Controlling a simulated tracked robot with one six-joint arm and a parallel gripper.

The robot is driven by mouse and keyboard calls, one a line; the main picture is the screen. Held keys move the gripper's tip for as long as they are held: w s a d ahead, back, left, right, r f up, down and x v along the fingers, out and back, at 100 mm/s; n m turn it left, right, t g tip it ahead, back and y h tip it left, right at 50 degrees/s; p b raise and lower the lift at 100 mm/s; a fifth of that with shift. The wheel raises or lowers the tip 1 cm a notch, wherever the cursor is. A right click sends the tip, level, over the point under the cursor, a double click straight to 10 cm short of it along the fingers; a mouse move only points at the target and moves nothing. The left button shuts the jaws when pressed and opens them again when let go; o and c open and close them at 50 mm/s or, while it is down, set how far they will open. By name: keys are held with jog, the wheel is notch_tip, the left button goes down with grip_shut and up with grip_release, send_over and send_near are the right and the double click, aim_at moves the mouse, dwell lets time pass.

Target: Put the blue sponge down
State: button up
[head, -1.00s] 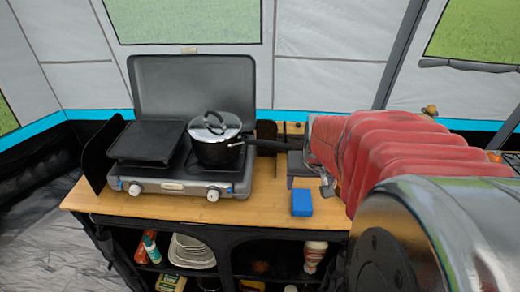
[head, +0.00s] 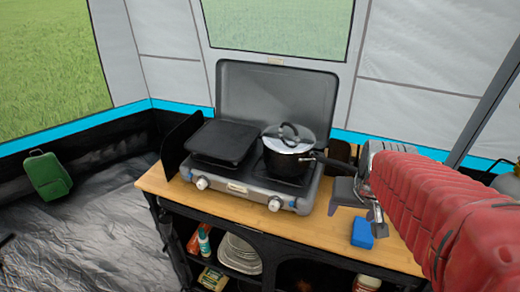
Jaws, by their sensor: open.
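The blue sponge (head: 362,233) lies on the wooden counter (head: 310,232), right of the stove and near the front edge. My gripper (head: 358,207) is at the end of my red-sleeved arm, above the counter just behind the sponge. Its grey jaws are apart, and I see nothing between them. The sponge looks clear of the jaws, though the nearer jaw comes close to it in the picture.
A two-burner camping stove (head: 240,188) with a raised lid carries a black griddle (head: 222,142) and a lidded pot (head: 288,155). The pot's handle points toward my gripper. Shelves below hold plates (head: 240,252) and bottles.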

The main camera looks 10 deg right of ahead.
jog(key=s+a+r+n+y, duration=0.1)
jog(key=s+a+r+n, duration=0.1)
jog(key=a, duration=0.6)
jog(key=s+a+r+n+t+y, duration=0.1)
jog(key=s+a+r+n, duration=0.1)
jog(key=a, duration=0.7)
jog(key=s+n, duration=0.1)
jog(key=s, duration=0.1)
jog(key=shift+s+r, duration=0.2)
jog(key=shift+s, duration=0.15)
jog(key=shift+o, duration=0.6)
jog(key=w+d+f+m, duration=0.1)
jog(key=d+m, duration=0.1)
jog(key=d, duration=0.5)
jog(key=w+d+f+m+g+h, duration=0.1)
jog(key=w+d+f+m, duration=0.1)
jog(key=d, duration=0.6)
jog(key=w+d+f+m+h, duration=0.1)
jog(key=w+d+f+m, duration=0.1)
jog(key=d, duration=0.6)
jog(key=shift+d+m+g, duration=0.2)
jog(key=shift+m+g, duration=0.1)
jog(key=shift+g, duration=0.1)
